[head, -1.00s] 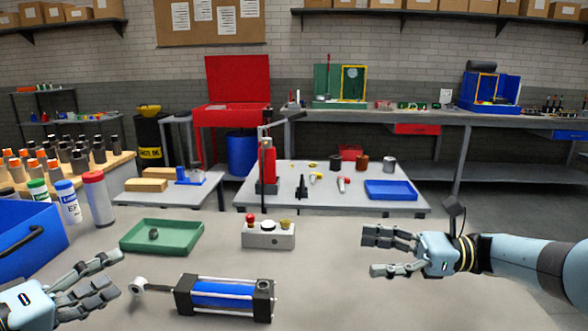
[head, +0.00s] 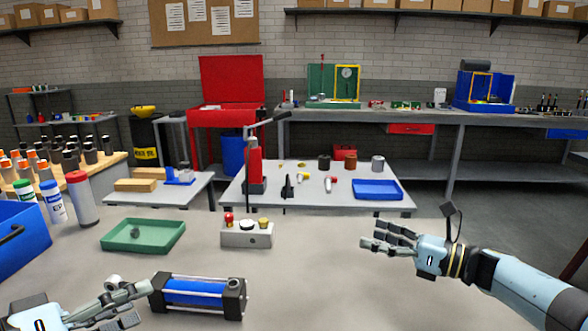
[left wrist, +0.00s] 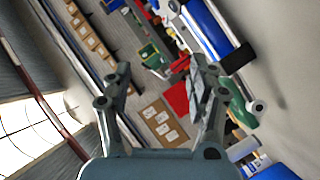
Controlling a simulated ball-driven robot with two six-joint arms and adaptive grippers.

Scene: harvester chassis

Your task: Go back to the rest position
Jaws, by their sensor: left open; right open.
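My left gripper (head: 125,300) is at the lower left of the head view, open and empty. It is beside the left end of a blue hydraulic cylinder (head: 198,293) lying on the near table, and overlaps that end in the picture. Whether they touch I cannot tell. The left wrist view shows the open fingers (left wrist: 160,92) with nothing between them and the cylinder (left wrist: 212,28) beyond, at upper right. My right gripper (head: 388,240) is open and empty over the right part of the near table.
A green tray (head: 142,234) with a small dark part and a control box (head: 246,236) with buttons stand behind the cylinder. Bottles (head: 82,200) and a blue bin (head: 20,238) are at the left. The table between the control box and my right gripper is clear.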

